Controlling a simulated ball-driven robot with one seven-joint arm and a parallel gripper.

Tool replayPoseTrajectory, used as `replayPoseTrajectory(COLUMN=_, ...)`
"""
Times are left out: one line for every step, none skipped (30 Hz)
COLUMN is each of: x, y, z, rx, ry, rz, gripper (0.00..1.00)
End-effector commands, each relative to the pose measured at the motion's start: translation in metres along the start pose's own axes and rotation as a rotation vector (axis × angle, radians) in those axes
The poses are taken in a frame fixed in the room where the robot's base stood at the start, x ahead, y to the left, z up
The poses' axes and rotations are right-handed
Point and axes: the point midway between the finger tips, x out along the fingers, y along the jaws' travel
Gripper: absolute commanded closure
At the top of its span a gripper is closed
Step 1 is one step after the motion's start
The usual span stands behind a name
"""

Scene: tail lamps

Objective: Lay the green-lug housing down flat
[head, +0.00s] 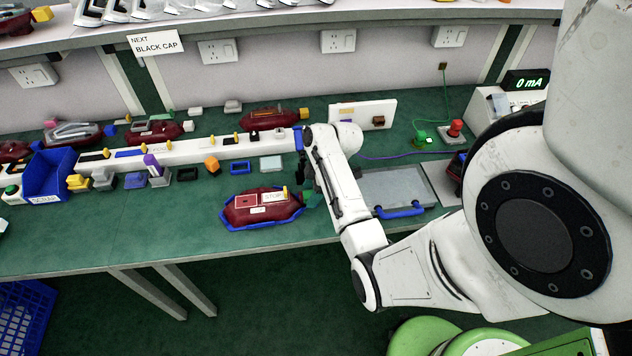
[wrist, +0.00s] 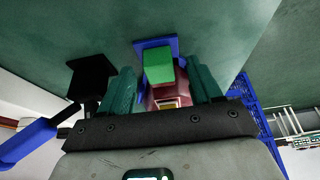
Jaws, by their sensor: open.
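The dark red housing (head: 240,214) with a blue rim rests on the green bench, its long side across the picture. It looks level in the head view. A red panel, pale labels and a small yellow piece show on its top. The wrist view shows its green lug (wrist: 158,62), with part of the red body (wrist: 168,92) and blue rim around it. My gripper (wrist: 164,82) is open, its teal fingers on either side of the lug and body, with gaps showing. In the head view my gripper (head: 309,186) is at the housing's right end, partly hidden by my wrist.
A long white rail (head: 190,151) with small parts runs behind the housing. A grey plate with a blue handle (head: 400,211) lies to the right. A blue scrap bin (head: 52,176) stands at the left. The bench in front and left of the housing is clear.

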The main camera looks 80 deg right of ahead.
Motion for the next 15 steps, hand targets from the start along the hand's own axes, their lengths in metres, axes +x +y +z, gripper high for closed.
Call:
replayPoseTrajectory(x=0.003, y=-0.0001, z=-0.0001, rx=0.0, ry=0.0, rz=0.0, gripper=0.36)
replayPoseTrajectory(x=0.0042, y=0.0, z=-0.0001, rx=0.0, ry=0.0, rz=0.0, gripper=0.36)
replayPoseTrajectory(x=0.0055, y=-0.0001, z=0.0, rx=-0.001, ry=0.0, rz=0.001, gripper=0.36)
replayPoseTrajectory(x=0.0062, y=-0.0001, z=0.0, rx=-0.001, ry=0.0, rz=0.0, gripper=0.36)
replayPoseTrajectory(x=0.0066, y=-0.0001, z=0.0, rx=-0.001, ry=0.0, rz=0.0, gripper=0.36)
replayPoseTrajectory(x=0.007, y=-0.0001, z=0.0, rx=-0.001, ry=0.0, rz=0.0, gripper=0.36)
replayPoseTrajectory(x=0.0071, y=-0.0001, z=0.0001, rx=-0.001, ry=0.0, rz=0.0, gripper=0.36)
replayPoseTrajectory(x=0.0071, y=-0.0001, z=0.0001, rx=-0.001, ry=0.0, rz=0.001, gripper=0.36)
replayPoseTrajectory(x=0.007, y=-0.0001, z=0.0001, rx=-0.001, ry=0.0, rz=0.001, gripper=0.36)
replayPoseTrajectory(x=0.007, y=-0.0001, z=0.0001, rx=-0.001, ry=0.0, rz=0.001, gripper=0.36)
replayPoseTrajectory(x=0.0069, y=-0.0001, z=0.0, rx=-0.001, ry=0.0, rz=0.001, gripper=0.36)
replayPoseTrajectory(x=0.0069, y=-0.0001, z=0.0001, rx=-0.001, ry=0.0, rz=0.001, gripper=0.37)
replayPoseTrajectory(x=0.0069, y=-0.0001, z=0.0001, rx=-0.001, ry=0.0, rz=0.001, gripper=0.4)
replayPoseTrajectory(x=0.0068, y=0.0, z=0.0, rx=-0.001, ry=0.0, rz=0.001, gripper=0.43)
replayPoseTrajectory(x=0.0068, y=0.0, z=0.0001, rx=-0.001, ry=0.0, rz=0.001, gripper=0.47)
